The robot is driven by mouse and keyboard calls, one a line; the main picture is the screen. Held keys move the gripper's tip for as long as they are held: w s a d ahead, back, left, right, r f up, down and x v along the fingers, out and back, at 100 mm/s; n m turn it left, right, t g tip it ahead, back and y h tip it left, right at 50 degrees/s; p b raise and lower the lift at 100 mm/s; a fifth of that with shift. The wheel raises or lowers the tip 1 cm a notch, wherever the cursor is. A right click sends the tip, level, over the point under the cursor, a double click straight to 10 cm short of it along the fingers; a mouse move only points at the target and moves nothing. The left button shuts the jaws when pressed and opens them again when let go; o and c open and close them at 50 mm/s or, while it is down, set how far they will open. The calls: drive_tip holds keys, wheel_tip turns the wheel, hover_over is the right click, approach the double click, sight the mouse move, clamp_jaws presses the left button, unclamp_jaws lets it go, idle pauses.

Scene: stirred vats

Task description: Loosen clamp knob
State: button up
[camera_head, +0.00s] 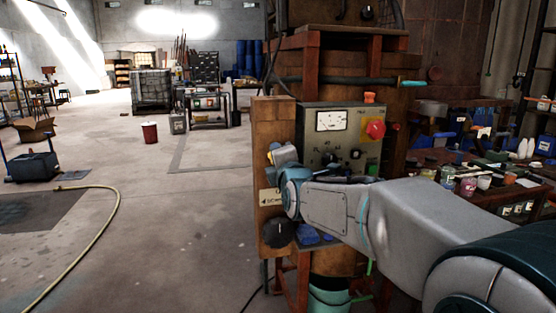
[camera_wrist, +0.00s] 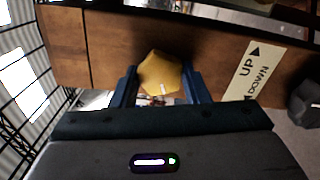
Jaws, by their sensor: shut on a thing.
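The clamp knob is a yellow faceted knob (camera_wrist: 160,73) on the face of a brown wooden post (camera_wrist: 100,45) in the wrist view. My gripper (camera_wrist: 161,82) has its two dark blue fingers on either side of the knob, shut on it.
An UP/DOWN label (camera_wrist: 253,70) is on the post beside the knob. A black knob (camera_head: 278,233) sits lower down. A control box (camera_head: 341,135) with a dial and red knob is behind my arm. A cluttered bench (camera_head: 490,190) stands right; open floor lies left.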

drive_tip(key=shift+n, duration=0.6)
drive_tip(key=o, duration=1)
drive_tip(key=v, duration=1.4)
drive_tip(key=shift+a, duration=0.1)
drive_tip(key=shift+w, duration=0.1)
